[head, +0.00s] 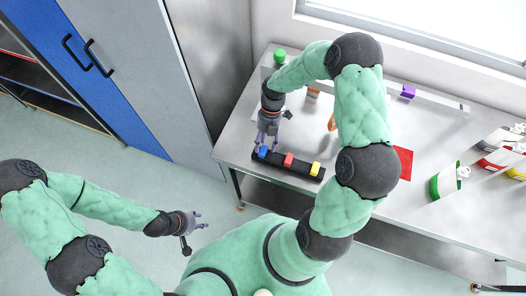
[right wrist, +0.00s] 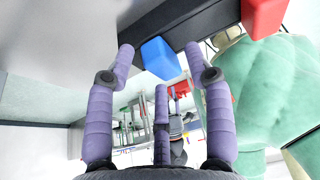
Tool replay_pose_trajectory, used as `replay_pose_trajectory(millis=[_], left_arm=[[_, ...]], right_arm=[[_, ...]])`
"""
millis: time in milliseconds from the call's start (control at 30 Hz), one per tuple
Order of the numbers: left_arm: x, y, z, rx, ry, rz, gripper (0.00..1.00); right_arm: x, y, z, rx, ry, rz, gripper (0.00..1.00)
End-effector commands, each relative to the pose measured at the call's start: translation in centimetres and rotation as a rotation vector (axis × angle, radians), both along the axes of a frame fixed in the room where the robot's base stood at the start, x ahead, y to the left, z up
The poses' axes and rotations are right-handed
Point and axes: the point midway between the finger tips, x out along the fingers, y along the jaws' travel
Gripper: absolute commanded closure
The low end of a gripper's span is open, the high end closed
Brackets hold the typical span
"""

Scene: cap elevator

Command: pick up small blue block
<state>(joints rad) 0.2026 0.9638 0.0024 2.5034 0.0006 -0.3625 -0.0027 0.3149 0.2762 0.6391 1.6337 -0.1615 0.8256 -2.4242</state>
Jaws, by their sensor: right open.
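The small blue block (head: 262,152) sits at the left end of a black strip-shaped holder (head: 306,173) near the table's front edge. My right gripper (head: 267,143) is open above and right behind the blue block. In the right wrist view the blue block (right wrist: 160,58) shows beyond and between the spread fingertips of my right gripper (right wrist: 159,62). The fingers are not closed on it, and whether they touch it cannot be told. My left gripper (head: 199,220) is away from the table over the floor, its fingers apart and empty.
A green round thing (head: 280,55), a purple block (head: 408,91) and a red mat (head: 404,162) lie farther off. Bins (head: 447,183) stand at right.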

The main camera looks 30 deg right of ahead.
Motion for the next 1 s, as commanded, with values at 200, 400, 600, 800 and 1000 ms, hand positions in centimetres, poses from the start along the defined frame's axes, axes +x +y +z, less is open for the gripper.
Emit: replay_pose_trajectory(millis=[200, 400, 600, 800, 1000], left_arm=[[0.0, 0.0, 0.0, 0.000, 0.000, 0.000, 0.60], [0.0, 0.0, 0.0, 0.000, 0.000, 0.000, 0.60], [0.0, 0.0, 0.0, 0.000, 0.000, 0.000, 0.60], [0.0, 0.0, 0.1, 0.000, 0.000, 0.000, 0.60], [0.0, 0.0, 0.2, 0.000, 0.000, 0.000, 0.60]], right_arm=[[0.0, 0.0, 0.0, 0.000, 0.000, 0.000, 0.95], [-0.1, 0.0, 0.0, 0.001, 0.002, 0.002, 0.95], [-0.1, 0.0, 0.2, 0.000, 0.003, 0.002, 0.95], [-0.1, 0.0, 1.9, -0.001, 0.001, 0.003, 1.00], [-0.7, 1.4, 5.0, 0.000, -0.001, 0.005, 1.00]])
